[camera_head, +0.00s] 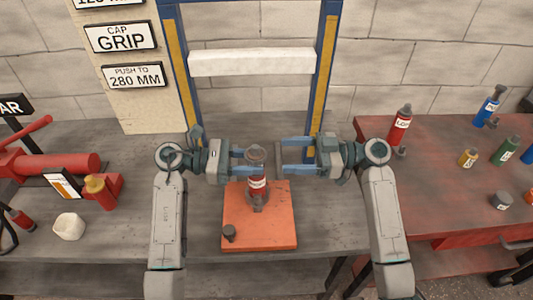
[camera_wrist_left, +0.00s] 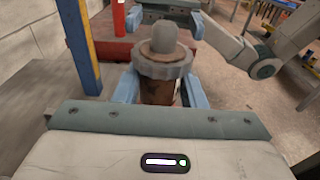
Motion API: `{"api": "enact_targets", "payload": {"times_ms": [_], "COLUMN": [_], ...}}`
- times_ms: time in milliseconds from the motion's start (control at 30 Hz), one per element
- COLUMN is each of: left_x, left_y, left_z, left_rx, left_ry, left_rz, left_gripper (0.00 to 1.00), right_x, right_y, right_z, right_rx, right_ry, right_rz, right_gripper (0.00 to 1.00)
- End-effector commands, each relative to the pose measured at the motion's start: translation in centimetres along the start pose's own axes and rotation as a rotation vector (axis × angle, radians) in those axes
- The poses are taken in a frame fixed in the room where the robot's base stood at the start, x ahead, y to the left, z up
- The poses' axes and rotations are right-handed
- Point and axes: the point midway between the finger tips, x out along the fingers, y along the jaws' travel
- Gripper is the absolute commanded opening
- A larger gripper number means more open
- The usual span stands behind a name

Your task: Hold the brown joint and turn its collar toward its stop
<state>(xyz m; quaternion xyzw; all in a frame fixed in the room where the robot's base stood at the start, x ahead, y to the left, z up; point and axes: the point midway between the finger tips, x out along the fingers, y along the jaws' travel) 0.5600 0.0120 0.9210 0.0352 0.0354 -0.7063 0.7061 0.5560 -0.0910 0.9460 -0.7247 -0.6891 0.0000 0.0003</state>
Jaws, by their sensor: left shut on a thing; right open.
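The brown joint (camera_wrist_left: 158,92) stands upright, with a grey toothed collar (camera_wrist_left: 160,66) and a rounded grey top above it. In the head view the joint (camera_head: 257,183) shows a red and white label and stands on an orange board (camera_head: 280,225); its collar (camera_head: 256,155) is at the top. My left gripper (camera_head: 250,163) is shut on the joint's body from the left, a finger on either side, below the collar. My right gripper (camera_head: 283,157) is open and empty just right of the joint, its fingers pointing at it. Any stop cannot be made out.
A small dark knob (camera_head: 229,233) sits on the board's front left corner. A blue and yellow frame with a white crossbar (camera_head: 252,62) rises behind. A red bottle (camera_head: 400,125) and others stand on the red bench at right. Red equipment (camera_head: 62,164) is at left.

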Motion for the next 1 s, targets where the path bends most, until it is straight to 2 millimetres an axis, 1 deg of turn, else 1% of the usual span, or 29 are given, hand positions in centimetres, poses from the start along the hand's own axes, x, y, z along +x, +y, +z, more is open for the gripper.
{"api": "enact_targets", "payload": {"times_ms": [33,100,200,300,400,500,767,800,833,967,1000], "left_x": [0.0,0.0,0.0,0.0,0.0,0.0,0.0,0.0,0.0,0.0,0.0], "left_y": [0.0,0.0,0.0,0.0,0.0,0.0,0.0,0.0,0.0,0.0,0.0], "left_z": [0.0,0.0,0.0,0.0,0.0,0.0,0.0,0.0,0.0,0.0,0.0], "left_rx": [0.0,0.0,0.0,0.0,0.0,0.0,0.0,0.0,0.0,0.0,0.0], "left_ry": [0.0,0.0,0.0,0.0,0.0,0.0,0.0,0.0,0.0,0.0,0.0], "left_rz": [0.0,0.0,0.0,0.001,0.001,0.001,0.001,0.001,0.001,0.001,0.0], "left_gripper": [0.24,0.24,0.24,0.24,0.24,0.24,0.24,0.24,0.24,0.24,0.24], "right_x": [1.1,2.4,4.0,5.3,6.1,6.5,6.6,6.6,6.6,6.6,6.6], "right_y": [0.0,0.0,0.0,0.0,0.0,0.0,0.0,0.0,0.0,0.0,0.0], "right_z": [-0.1,-0.1,-0.1,-0.1,-0.1,0.0,0.0,0.0,0.0,0.0,0.0], "right_rx": [0.0,0.0,0.0,0.0,0.0,0.0,0.0,0.0,0.0,0.0,0.0], "right_ry": [0.005,0.005,0.005,0.004,0.002,0.0,-0.001,-0.001,-0.001,-0.001,-0.001], "right_rz": [-0.002,-0.002,-0.001,-0.001,-0.001,-0.001,0.0,0.0,0.0,0.0,0.0], "right_gripper": [0.7,0.7,0.7,0.7,0.7,0.7,0.7,0.68,0.62,0.36,0.28]}}
